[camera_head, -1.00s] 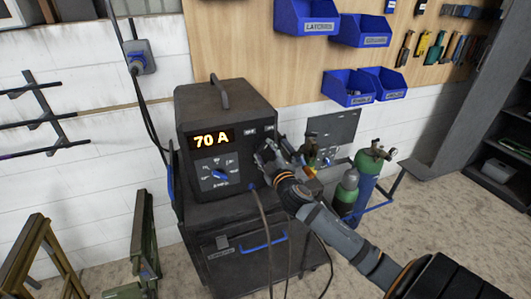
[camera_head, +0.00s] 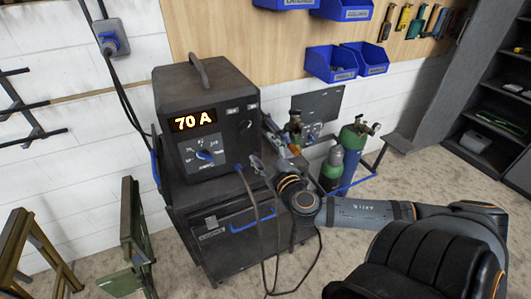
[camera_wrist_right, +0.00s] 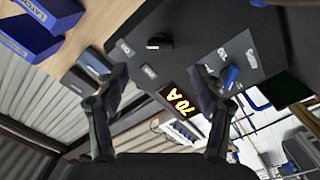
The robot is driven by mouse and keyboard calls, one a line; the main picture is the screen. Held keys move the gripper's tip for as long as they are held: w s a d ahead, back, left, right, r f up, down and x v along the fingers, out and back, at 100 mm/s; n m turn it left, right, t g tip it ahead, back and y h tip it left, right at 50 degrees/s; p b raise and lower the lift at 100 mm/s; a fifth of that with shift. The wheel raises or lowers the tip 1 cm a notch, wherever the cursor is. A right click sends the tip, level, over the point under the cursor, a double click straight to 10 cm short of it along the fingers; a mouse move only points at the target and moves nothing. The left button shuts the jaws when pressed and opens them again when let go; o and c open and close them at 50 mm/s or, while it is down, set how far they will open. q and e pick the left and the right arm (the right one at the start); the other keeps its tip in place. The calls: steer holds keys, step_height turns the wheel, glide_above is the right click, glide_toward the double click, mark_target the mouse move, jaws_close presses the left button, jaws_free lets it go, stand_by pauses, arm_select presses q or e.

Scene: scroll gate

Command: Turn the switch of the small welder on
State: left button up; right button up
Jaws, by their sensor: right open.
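The small welder (camera_head: 205,82) is a black box with a lit orange 70 A display (camera_head: 193,120) and a blue-pointer dial (camera_head: 204,155). A small dark switch knob (camera_head: 245,126) sits at the upper right of its front; it also shows in the right wrist view (camera_wrist_right: 159,42) beside two small labels. My right gripper (camera_head: 268,150) is open and empty, in front of the welder's right side and lower than the switch. In the right wrist view the two fingers (camera_wrist_right: 159,76) stand apart with the front panel beyond them. My left gripper is not in view.
The welder stands on a dark cart (camera_head: 232,240) with a blue handle and hanging cables. Gas cylinders (camera_head: 350,155) stand to its right. Blue bins (camera_head: 331,63) hang above on the wooden board. Green metal stands (camera_head: 133,230) are at the left; floor is clear beyond the cylinders.

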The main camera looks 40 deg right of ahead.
steer(key=shift+s+a, duration=0.3)
steer(key=shift+s, duration=0.35)
steer(key=s+d+f+m+g+h, duration=0.25)
steer(key=d+f+g, duration=0.35)
steer(key=d+f, duration=1.25)
steer(key=s+d+f+m+g, duration=0.1)
steer(key=s+f+g, duration=0.1)
steer(key=s+f, duration=0.35)
steer(key=s+f+g, duration=0.1)
steer(key=s+f, duration=0.1)
steer(key=f, duration=0.6)
steer(key=s+d+f+m+g, duration=0.1)
steer(key=s+f+g, duration=0.15)
steer(key=f, duration=0.45)
steer(key=s+a+f+m+g+y, duration=0.1)
steer(key=s+a+f, duration=0.4)
steer(key=s+f, duration=0.25)
steer(key=s+a+f+m+g+y, duration=0.1)
steer(key=s+a+f+g+y, duration=0.1)
steer(key=s+a+f, duration=0.5)
steer(key=s+a+f+g+y, duration=0.1)
steer(key=s+a+f, duration=0.4)
steer(key=a, duration=0.2)
steer(key=s+a+f+y, duration=0.2)
steer(key=s+a+f, duration=0.3)
steer(key=a, duration=0.3)
steer(key=shift+g, duration=0.35)
